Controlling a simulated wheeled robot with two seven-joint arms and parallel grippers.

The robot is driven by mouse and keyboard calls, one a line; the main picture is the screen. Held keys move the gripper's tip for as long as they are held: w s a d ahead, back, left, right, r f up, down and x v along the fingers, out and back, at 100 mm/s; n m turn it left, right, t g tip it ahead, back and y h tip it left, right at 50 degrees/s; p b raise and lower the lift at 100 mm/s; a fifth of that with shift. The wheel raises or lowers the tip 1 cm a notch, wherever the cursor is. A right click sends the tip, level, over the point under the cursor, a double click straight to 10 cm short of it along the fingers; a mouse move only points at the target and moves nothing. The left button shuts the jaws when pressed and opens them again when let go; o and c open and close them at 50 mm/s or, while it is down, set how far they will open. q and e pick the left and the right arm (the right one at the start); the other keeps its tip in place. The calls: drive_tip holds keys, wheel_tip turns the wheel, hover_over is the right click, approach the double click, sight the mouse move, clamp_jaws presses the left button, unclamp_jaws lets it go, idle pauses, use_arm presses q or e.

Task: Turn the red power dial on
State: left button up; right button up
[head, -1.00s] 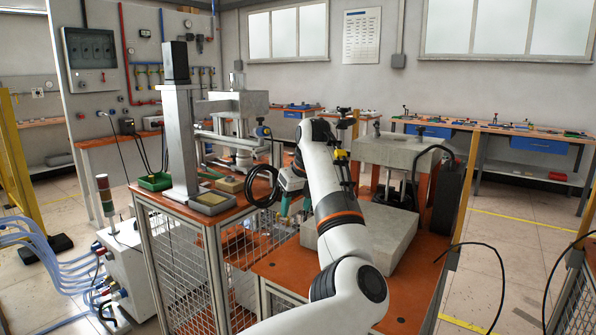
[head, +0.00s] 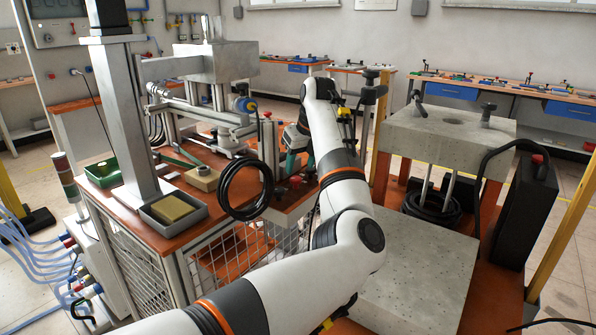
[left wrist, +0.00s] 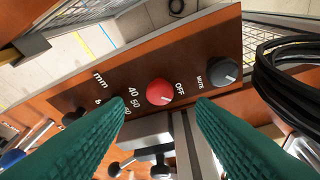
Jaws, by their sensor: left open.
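The red dial (left wrist: 160,91) sits on an orange-brown panel (left wrist: 120,62) with white markings in the left wrist view. "OFF" is printed to its right and numbers to its left. My left gripper (left wrist: 160,104) is open, its two green ribbed fingers on either side of the dial with gaps between. They do not appear to touch it. In the head view the red dial (head: 296,181) shows small on the bench box, just below my left gripper (head: 291,160). My right gripper is not in view.
A dark knob marked MUTE (left wrist: 223,71) is beside the red dial, and another dark knob (left wrist: 73,117) lies on its other side. A coiled black cable (head: 245,188) hangs near the panel. A concrete block (head: 420,265) stands to the right of the arm.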

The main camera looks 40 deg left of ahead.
sight(296, 178)
use_arm(q)
drive_tip(key=x, duration=0.4)
drive_tip(key=shift+a+f, duration=0.15)
drive_tip(key=shift+f, duration=0.2)
drive_tip(key=shift+c, duration=0.3)
drive_tip(key=c, duration=0.9)
